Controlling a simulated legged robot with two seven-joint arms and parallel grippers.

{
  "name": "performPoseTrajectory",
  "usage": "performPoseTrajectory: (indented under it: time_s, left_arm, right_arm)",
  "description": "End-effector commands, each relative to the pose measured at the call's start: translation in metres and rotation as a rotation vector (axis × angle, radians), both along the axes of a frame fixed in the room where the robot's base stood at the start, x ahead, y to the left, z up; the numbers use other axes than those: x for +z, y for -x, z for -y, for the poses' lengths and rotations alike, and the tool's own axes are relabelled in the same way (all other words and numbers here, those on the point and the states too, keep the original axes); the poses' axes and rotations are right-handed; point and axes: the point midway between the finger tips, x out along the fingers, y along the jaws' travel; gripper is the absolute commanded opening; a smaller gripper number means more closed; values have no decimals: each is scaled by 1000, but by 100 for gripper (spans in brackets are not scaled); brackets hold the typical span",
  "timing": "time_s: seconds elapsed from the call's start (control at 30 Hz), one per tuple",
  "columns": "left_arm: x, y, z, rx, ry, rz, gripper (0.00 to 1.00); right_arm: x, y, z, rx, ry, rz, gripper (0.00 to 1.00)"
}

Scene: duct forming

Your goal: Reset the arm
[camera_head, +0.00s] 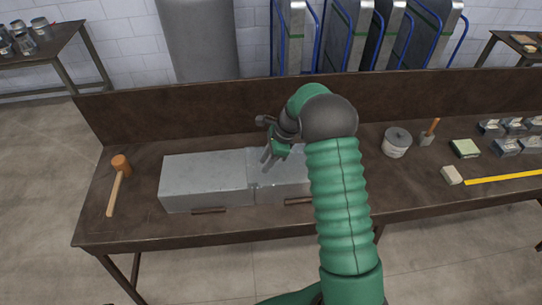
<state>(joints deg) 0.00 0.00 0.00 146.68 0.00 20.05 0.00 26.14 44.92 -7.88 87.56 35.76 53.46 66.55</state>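My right arm (340,200) is green with a ribbed sleeve and reaches up from the bottom over the workbench. Its gripper (268,160) points down just above the joint of a grey sheet-metal duct (205,180). The two fingers show a small gap, with nothing seen between them. The duct lies along the bench as two box sections meeting at a raised seam. My forearm hides its right end. I cannot tell whether the fingertips touch the metal. My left gripper is not in view.
A mallet (117,185) lies at the left of the brown bench (140,225). To the right are a grey can (396,142), a brush (429,133), a green-topped block (465,148), a pale block (452,175), a yellow ruler (503,178) and small metal boxes (507,147). A raised back board (180,118) runs behind.

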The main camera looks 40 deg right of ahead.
Motion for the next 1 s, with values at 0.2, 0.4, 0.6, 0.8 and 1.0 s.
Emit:
performPoseTrajectory:
  time_s: [0.2,0.4,0.6,0.8,1.0]
  left_arm:
    - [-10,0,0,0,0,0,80]
    - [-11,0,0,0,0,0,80]
    - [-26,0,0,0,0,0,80]
    - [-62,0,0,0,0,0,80]
    - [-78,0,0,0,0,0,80]
  right_arm:
    - [41,8,16,-2,1,1,28]
    - [51,11,19,-1,-1,-1,28]
    - [36,27,-21,252,103,39,28]
    - [-4,105,-125,1190,429,198,28]
    - [-29,172,-176,1927,632,343,28]
